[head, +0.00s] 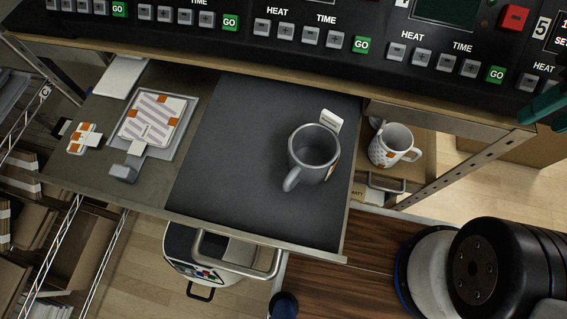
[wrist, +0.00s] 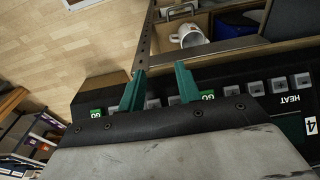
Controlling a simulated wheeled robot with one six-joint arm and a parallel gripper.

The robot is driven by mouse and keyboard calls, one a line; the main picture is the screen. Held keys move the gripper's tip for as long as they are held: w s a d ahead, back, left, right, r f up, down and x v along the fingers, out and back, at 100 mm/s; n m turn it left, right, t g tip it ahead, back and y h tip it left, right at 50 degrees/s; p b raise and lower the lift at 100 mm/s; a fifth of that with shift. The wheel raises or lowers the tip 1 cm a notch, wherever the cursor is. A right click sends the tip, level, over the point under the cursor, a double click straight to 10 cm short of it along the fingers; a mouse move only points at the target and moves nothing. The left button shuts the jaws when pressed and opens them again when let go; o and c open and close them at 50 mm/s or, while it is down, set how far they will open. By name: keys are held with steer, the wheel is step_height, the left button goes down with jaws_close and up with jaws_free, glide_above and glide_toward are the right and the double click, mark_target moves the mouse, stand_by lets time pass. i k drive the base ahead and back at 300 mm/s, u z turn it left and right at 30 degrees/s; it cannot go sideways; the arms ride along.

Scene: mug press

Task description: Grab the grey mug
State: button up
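The grey mug (head: 306,165) stands upright on a dark mat in the open drawer, its handle toward the lower left. A small white tag is behind its rim. The grey mug does not show in the wrist view. My gripper (wrist: 160,77) has two teal fingers set apart, with nothing between them, above the control panel. In the head view only a teal part of it (head: 546,104) shows at the right edge, well to the right of the mug.
A white patterned mug (head: 391,146) stands in a compartment right of the drawer (head: 262,226); it also shows in the wrist view (wrist: 188,38). The button panel (head: 300,33) overhangs the back. Packets (head: 152,120) lie on the drawer's left; black weights (head: 500,270) are lower right.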

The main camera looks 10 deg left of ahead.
mark_target(314, 148)
steer(key=k, duration=0.3)
steer(key=u, duration=1.05)
steer(key=k, duration=0.95)
steer(key=z, duration=0.45)
steer(key=i, duration=0.4)
steer(key=u, duration=0.05)
